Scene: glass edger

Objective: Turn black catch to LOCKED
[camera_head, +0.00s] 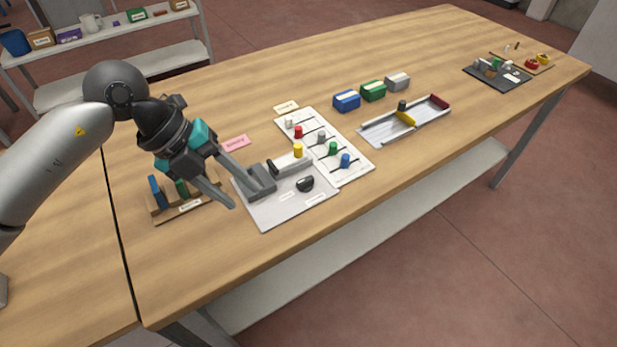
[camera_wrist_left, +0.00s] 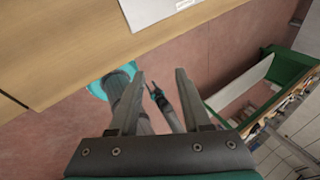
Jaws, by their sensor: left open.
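The black catch (camera_head: 305,183) is a small dark knob on a light grey plate (camera_head: 270,213), near its right side. Small white labels lie by it, too small to read. My left gripper (camera_head: 244,192) is open and empty over the plate's left part. It is left of the catch and apart from it. In the left wrist view its two fingers (camera_wrist_left: 158,85) stand apart with nothing gripped; a corner of a pale plate (camera_wrist_left: 155,10) shows at the top, but the catch does not. Grey and teal parts beyond the fingers seem to be mine; no right gripper is clear.
A wooden rack (camera_head: 168,213) stands left, under my arm. The table front is clear.

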